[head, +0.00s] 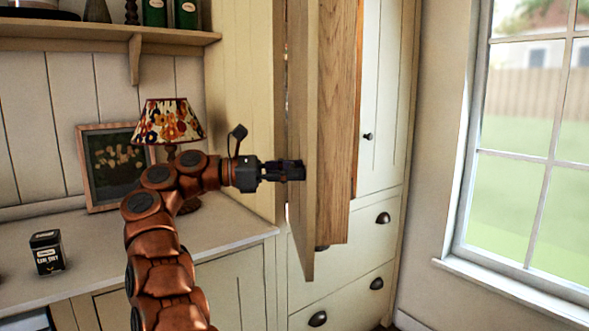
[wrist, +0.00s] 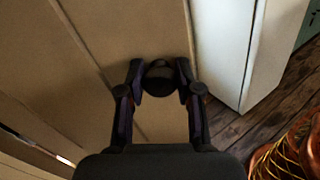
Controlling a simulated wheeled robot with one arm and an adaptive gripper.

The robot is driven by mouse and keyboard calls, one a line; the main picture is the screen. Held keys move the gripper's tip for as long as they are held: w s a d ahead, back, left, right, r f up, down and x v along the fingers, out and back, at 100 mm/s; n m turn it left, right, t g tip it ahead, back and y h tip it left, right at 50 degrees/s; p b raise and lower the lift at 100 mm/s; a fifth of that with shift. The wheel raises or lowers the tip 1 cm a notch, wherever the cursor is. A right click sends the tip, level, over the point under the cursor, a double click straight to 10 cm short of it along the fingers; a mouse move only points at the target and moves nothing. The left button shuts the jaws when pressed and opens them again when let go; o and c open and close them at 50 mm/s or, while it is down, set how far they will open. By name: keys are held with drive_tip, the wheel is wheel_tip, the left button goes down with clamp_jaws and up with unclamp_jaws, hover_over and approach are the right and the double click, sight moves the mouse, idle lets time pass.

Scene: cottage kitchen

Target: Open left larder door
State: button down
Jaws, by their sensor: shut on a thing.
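The left larder door (head: 302,215) stands ajar, swung out from the cream larder, with a wood-coloured panel (head: 336,120) showing on its right. My gripper (head: 297,170) is at the door's left face, at the end of my copper arm. In the wrist view, my gripper (wrist: 160,80) is shut on a dark round knob (wrist: 159,73) on the cream door front (wrist: 100,70). The knob is hidden behind the fingers in the head view. The right larder door (head: 382,90) is closed, with its own dark knob (head: 367,136).
Drawers with dark cup handles (head: 383,218) sit below the doors. A counter (head: 100,245) at left holds a floral lamp (head: 168,122), a picture frame (head: 108,165) and a small black box (head: 46,251). A shelf (head: 90,37) is above. A window (head: 530,140) is at right.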

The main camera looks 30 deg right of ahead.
idle(0.4)
drive_tip(key=c, duration=0.7)
unclamp_jaws()
drive_tip(key=shift+c, duration=0.2)
drive_tip(key=shift+a, duration=0.1)
